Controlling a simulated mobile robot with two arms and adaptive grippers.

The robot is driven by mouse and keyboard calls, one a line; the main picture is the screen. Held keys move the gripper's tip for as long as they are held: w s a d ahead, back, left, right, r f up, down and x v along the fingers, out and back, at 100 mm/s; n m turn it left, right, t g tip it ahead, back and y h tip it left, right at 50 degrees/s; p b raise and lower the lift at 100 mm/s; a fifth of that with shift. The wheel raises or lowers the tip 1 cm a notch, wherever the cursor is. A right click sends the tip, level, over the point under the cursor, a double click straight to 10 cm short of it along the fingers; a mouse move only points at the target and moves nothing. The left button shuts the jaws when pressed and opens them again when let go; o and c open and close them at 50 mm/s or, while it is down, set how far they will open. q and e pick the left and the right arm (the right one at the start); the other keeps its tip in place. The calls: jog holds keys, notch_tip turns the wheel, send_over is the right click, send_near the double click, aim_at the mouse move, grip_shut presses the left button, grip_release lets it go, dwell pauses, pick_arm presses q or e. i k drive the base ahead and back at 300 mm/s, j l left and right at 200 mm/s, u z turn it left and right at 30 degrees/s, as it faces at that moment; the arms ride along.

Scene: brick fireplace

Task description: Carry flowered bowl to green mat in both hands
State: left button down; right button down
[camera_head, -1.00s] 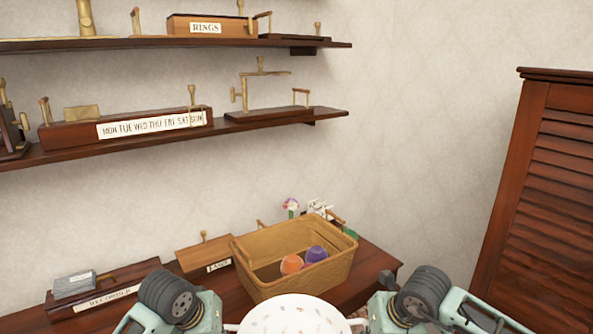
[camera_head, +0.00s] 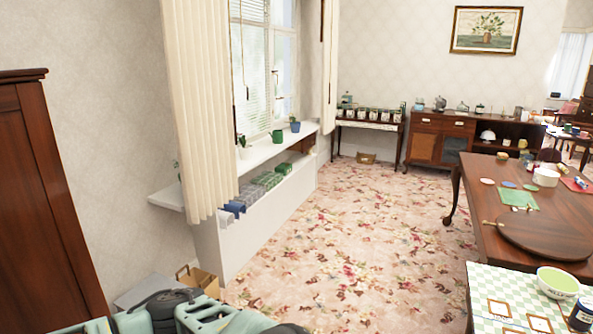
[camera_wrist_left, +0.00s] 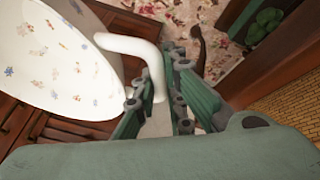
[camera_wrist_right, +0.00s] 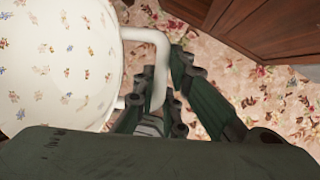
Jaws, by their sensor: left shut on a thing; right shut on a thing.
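The flowered bowl is white with small printed flowers and white loop handles. It fills the left of the left wrist view (camera_wrist_left: 55,60) and of the right wrist view (camera_wrist_right: 55,65). My left gripper (camera_wrist_left: 155,82) is shut on one handle, and my right gripper (camera_wrist_right: 160,80) is shut on the other. The bowl is out of the head view, where only parts of my arm show at the bottom left. A green rectangular mat (camera_head: 510,195) lies on the dark wooden table (camera_head: 482,215) at the right, with small items on it.
A checkered surface (camera_head: 485,285) with a green-filled bowl (camera_head: 558,282) is at the near right. A wooden cabinet (camera_head: 40,200) stands at the left, near a cardboard box (camera_head: 200,278) by the window wall. The flowered carpet (camera_head: 350,240) between is open floor.

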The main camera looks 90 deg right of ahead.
aim_at(517, 198)
jog(key=z, duration=2.35)
jog(key=i+z, duration=0.5)
jog(key=z, duration=0.25)
jog(key=i+j, duration=0.1)
jog(key=i, duration=0.45)
jog(key=i+j+z, duration=0.15)
jog(key=i, duration=0.4)
jog(key=i+z, duration=0.2)
jog(key=i, duration=0.5)
jog(key=i+z, duration=0.15)
jog(key=i, duration=0.6)
jog(key=i+j+z, duration=0.2)
jog(key=i, duration=0.5)
jog(key=i+l+z, duration=0.1)
jog(key=i+z, duration=0.4)
jog(key=i+j+z, duration=0.1)
jog(key=i+z, duration=0.35)
jog(key=i+l+z, duration=0.1)
jog(key=i+z, duration=0.2)
jog(key=i, duration=0.25)
jog(key=i+z, duration=0.3)
jog(key=i, duration=0.25)
